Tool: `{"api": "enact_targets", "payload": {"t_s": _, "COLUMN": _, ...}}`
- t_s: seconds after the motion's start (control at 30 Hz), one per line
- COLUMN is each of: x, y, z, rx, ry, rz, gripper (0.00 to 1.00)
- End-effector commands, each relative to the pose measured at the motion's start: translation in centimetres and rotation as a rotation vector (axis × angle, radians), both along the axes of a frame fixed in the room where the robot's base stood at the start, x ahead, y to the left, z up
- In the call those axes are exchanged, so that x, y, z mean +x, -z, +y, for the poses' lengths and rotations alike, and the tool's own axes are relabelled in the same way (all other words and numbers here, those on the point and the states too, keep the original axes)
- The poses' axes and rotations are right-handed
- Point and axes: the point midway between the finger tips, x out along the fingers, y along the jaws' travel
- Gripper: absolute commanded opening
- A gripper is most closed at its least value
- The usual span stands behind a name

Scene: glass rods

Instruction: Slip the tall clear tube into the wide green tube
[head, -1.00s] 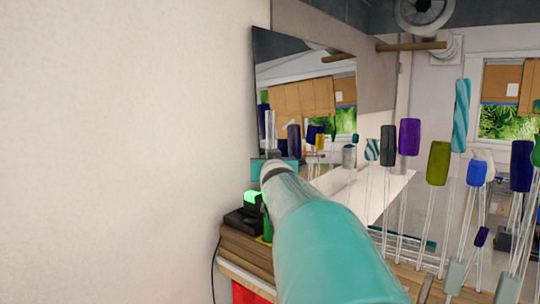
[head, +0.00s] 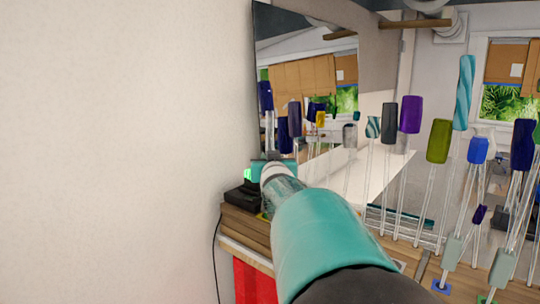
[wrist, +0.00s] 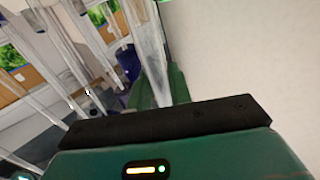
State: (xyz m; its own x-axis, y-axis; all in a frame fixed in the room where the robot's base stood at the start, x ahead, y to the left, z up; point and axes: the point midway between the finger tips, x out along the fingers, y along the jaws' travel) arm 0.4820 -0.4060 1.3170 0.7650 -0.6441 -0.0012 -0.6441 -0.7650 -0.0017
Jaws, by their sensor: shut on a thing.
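My gripper (head: 272,163) is at the far end of my teal arm, in front of the dark mirror-like panel. In the wrist view, its dark bar (wrist: 165,120) crosses the lower part. A clear tube (wrist: 149,50) rises just beyond that bar, and my gripper is shut on it. A clear upright piece above the gripper in the head view (head: 269,132) looks like the same tube. A dark green shape (wrist: 178,86) stands right beside the tube; I cannot tell if it is the wide green tube. The tube's lower end is hidden.
Several clear rods with coloured ends, such as a purple one (head: 410,114) and an olive one (head: 438,141), stand to the right. A black box (head: 243,196) sits on the wooden bench (head: 245,228). A bare wall (head: 120,150) closes off the left.

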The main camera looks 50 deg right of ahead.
Motion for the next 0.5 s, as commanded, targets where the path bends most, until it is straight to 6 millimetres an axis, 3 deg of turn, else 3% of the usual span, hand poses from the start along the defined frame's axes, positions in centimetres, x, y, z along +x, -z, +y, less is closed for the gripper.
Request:
{"api": "enact_targets", "payload": {"t_s": 0.4, "x": -0.01, "y": 0.33, "z": 0.01, "rx": -0.001, "ry": 0.000, "rz": -0.002, "gripper": 0.00}}
{"api": "enact_targets", "payload": {"t_s": 0.43, "x": -0.01, "y": 0.33, "z": 0.01, "rx": -0.001, "ry": 0.000, "rz": -0.001, "gripper": 0.26}}
{"api": "enact_targets", "payload": {"t_s": 0.5, "x": -0.01, "y": 0.32, "z": 0.01, "rx": -0.001, "ry": 0.000, "rz": 0.000, "gripper": 0.40}}
